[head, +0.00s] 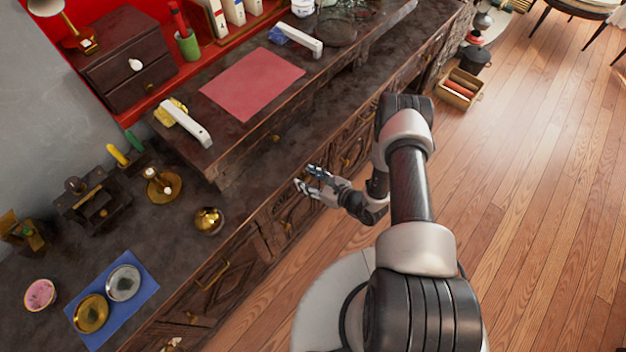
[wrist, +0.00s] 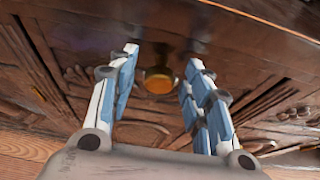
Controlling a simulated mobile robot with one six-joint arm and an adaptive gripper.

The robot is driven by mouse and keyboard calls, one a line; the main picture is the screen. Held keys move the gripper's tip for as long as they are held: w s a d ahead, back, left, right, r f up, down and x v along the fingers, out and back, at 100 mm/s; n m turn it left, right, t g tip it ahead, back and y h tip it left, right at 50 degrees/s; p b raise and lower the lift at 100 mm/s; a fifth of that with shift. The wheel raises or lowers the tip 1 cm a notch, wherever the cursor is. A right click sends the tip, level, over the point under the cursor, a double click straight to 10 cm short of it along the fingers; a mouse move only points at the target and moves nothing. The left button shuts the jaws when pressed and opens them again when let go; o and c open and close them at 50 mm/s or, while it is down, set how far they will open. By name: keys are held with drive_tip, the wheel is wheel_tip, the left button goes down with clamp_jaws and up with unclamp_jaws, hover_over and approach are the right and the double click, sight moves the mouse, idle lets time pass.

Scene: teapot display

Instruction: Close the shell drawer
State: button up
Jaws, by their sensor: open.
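My gripper (head: 308,180) is open and empty in front of the carved wooden counter front (head: 262,240). In the wrist view my gripper (wrist: 166,62) has its two blue and white fingers spread, with a round brass knob (wrist: 158,80) in the gap between them. I cannot tell whether the fingers touch the wood around the knob. A white, shell-like knob (head: 135,64) is on the small dark drawer cabinet (head: 122,92) at the upper left, far from my gripper. I cannot tell for certain which drawer is the shell drawer, or how far it stands out.
The counter carries a brass pot (head: 208,220), a blue mat (head: 142,268) with two dishes, and a raised shelf with a red mat (head: 250,85). An open wooden box (head: 460,88) sits on the floor at the upper right. The wooden floor (head: 540,200) at right is clear.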

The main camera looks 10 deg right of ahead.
drive_tip(key=v, duration=1.2)
drive_tip(key=shift+w, duration=0.1)
drive_tip(key=w+a+r+n+g+y, duration=0.2)
drive_tip(key=r+n, duration=0.1)
drive_tip(key=r, duration=0.4)
drive_tip(key=w+a+r+n+g+y, duration=0.1)
drive_tip(key=a+r+n+y, duration=0.1)
drive_tip(key=r+n, duration=0.35)
drive_tip(key=s+a+r+n+g, duration=0.2)
drive_tip(key=a+r+n+g, duration=0.1)
drive_tip(key=r, duration=0.5)
drive_tip(key=s+a+r+n+g, duration=0.3)
drive_tip(key=r+n, duration=0.1)
drive_tip(key=r, duration=0.3)
drive_tip(key=s+r+n+g+h, duration=0.2)
drive_tip(key=s+r+n+h, duration=0.4)
drive_tip(key=s+r+n, duration=0.3)
drive_tip(key=s+d+r+n+t+h, duration=0.4)
drive_tip(key=s+d+r+h, duration=0.2)
drive_tip(key=r, duration=0.2)
drive_tip(key=shift+t, duration=0.3)
drive_tip(key=shift+s, duration=0.1)
